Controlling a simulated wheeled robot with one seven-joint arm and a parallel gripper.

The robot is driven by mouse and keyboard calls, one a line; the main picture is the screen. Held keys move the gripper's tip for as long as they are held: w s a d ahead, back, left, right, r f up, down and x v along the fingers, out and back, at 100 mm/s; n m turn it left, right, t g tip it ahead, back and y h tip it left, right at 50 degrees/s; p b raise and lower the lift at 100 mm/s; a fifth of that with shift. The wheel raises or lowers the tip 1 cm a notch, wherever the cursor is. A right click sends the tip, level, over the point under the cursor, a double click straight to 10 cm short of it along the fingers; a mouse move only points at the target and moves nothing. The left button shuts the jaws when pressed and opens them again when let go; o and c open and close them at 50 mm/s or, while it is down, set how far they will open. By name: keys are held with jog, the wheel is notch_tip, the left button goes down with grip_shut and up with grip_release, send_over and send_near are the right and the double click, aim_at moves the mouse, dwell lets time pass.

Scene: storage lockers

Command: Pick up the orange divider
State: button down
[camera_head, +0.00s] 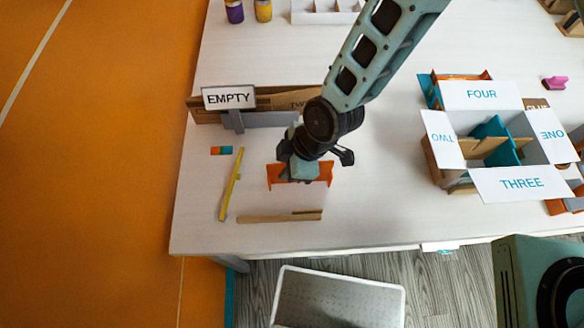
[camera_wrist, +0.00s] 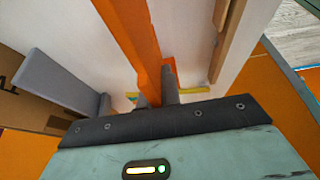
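The orange divider (camera_head: 323,172) is near the front left of the white table, partly hidden by my gripper (camera_head: 302,174). In the wrist view the divider (camera_wrist: 135,38) runs as a long orange strip from the top edge down to my fingers. My gripper (camera_wrist: 156,94) has one finger on each side of the strip, close against it, and looks shut on it. I cannot tell whether the divider still touches the table.
The "EMPTY" sign (camera_head: 229,98) and cardboard pieces (camera_head: 275,101) stand behind the divider. A yellow strip (camera_head: 231,186) lies left and a wooden strip (camera_head: 280,217) in front. A labelled open box (camera_head: 520,184) is at right. The table between is clear.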

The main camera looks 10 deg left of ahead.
notch_tip(320, 180, up, 9)
jog(key=shift+r+b, duration=0.1)
jog(key=shift+b, duration=1.15)
notch_tip(320, 180, up, 4)
jog(key=shift+f+p, duration=0.1)
jog(key=shift+p, duration=1.05)
jog(key=shift+s, duration=0.1)
